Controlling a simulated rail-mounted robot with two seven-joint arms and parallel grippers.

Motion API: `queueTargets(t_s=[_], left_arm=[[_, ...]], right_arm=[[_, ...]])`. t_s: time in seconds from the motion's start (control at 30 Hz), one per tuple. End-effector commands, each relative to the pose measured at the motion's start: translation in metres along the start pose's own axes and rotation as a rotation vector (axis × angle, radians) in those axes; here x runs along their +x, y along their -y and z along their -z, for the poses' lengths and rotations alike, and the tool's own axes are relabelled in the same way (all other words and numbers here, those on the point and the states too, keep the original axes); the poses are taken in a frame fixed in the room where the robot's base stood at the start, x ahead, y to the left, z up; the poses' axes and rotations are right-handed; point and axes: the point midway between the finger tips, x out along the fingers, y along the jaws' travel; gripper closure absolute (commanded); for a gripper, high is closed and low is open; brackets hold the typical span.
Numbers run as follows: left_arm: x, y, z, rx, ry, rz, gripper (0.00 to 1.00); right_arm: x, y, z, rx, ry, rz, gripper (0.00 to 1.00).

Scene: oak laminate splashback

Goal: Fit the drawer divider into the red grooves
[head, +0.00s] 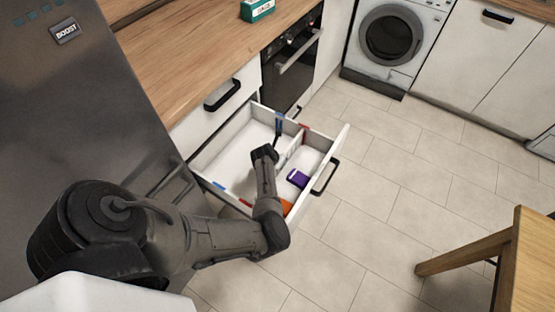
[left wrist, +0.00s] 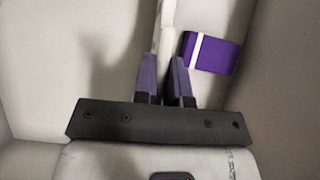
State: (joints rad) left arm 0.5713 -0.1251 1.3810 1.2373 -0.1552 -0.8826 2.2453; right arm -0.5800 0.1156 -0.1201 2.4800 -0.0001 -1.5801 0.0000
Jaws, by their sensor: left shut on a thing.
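The pale drawer divider (head: 291,150) is a thin panel running across the inside of the open white drawer (head: 222,150). In the left wrist view it is a narrow pale strip (left wrist: 162,32) between the fingers. My left gripper (head: 265,154) reaches into the drawer and is shut on the divider; its fingers show in the left wrist view (left wrist: 163,72). A red mark (head: 304,127) is on the far wall, close to the divider's far end; another red mark (head: 246,203) is on the near wall. My arm hides the divider's near end. I cannot tell whether either end sits in a groove. My right gripper is not in view.
A purple box (head: 297,178) with a white stripe (left wrist: 195,50) and an orange item (head: 285,207) lie in the drawer's front part. A dark item (head: 278,130) is near the far wall. Blue marks (head: 218,186) are farther back. The drawer front has a black handle (head: 325,177).

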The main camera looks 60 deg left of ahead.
Motion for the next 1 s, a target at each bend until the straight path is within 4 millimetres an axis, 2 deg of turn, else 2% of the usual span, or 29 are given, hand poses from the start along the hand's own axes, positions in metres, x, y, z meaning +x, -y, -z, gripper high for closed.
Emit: queueTargets(t_s=[0.8, 0.83, 1.0], left_arm=[[0.0096, -0.0004, 0.0054, 0.000, 0.002, -0.001, 1.00], [0.0093, -0.0004, 0.0051, 0.000, 0.002, -0.001, 0.86], [0.0092, -0.0003, 0.0054, 0.000, 0.001, -0.001, 0.70]], right_arm=[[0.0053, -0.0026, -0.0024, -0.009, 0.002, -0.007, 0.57], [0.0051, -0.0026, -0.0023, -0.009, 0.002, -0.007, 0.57], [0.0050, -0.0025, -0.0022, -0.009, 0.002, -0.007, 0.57]])
